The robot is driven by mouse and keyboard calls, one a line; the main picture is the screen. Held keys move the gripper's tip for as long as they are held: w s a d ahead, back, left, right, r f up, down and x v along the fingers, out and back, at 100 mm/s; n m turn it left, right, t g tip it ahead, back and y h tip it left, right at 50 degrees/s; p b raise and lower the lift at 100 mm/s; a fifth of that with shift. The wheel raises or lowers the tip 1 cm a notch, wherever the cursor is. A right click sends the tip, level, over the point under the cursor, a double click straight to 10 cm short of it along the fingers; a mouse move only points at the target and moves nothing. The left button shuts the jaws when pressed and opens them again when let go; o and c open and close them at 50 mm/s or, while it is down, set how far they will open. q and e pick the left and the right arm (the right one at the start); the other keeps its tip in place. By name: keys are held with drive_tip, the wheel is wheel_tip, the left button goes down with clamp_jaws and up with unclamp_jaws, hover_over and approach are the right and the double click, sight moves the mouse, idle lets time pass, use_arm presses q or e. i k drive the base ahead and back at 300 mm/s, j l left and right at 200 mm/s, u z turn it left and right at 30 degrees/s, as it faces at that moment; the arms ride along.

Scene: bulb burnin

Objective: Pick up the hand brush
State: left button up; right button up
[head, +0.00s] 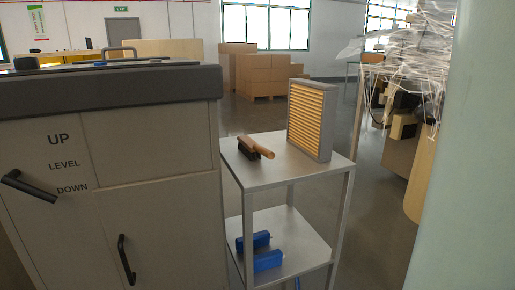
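The hand brush (257,147) lies on the top shelf of a grey metal stand in the head view. It has a light wooden handle and a dark bristle part. It lies to the left of an upright grey-framed panel with yellow-tan pleats (308,118), with a small gap between them. Nothing covers the brush. Neither of my grippers shows in the head view.
The stand's top (262,175) has bare room in front of the brush. Its lower shelf (300,238) holds blue objects (266,260). A grey cabinet (150,140) with black handles stands close at left. A pale green vertical surface (465,170) blocks the right. Boxes (265,75) stand behind.

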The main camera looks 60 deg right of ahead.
sight(250, 149)
drive_tip(key=z, duration=1.8)
